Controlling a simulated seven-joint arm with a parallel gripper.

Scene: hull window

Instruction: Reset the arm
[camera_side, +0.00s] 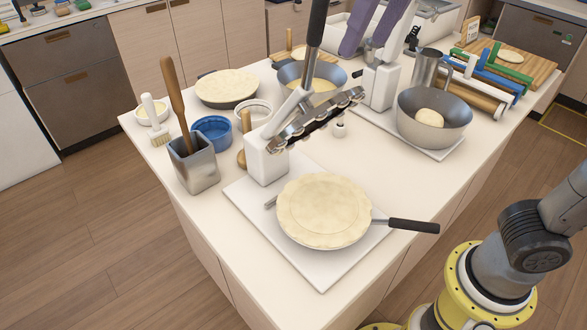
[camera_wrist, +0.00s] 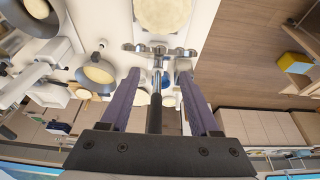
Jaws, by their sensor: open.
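The press arm (camera_side: 300,103) is tilted up on its white post (camera_side: 263,160), its black handle (camera_side: 317,22) pointing upward and its metal crossbar above the base. The handle also shows in the wrist view (camera_wrist: 155,108), lined up between my fingers. My gripper (camera_side: 362,48) has two purple fingers, open; it also shows in the wrist view (camera_wrist: 158,73). In the side view the fingers are right of the handle with a visible gap. I cannot tell their depth relative to it. Below is a dough-topped pan (camera_side: 323,210) on the white base plate (camera_side: 322,275).
A second press post (camera_side: 380,87) stands behind, with a steel bowl (camera_side: 435,118) of dough on its plate. A utensil holder (camera_side: 195,165), blue bowl (camera_side: 212,131) and pie (camera_side: 227,87) are at left. Rolling pins (camera_side: 480,85) lie at the back right. The counter's front is clear.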

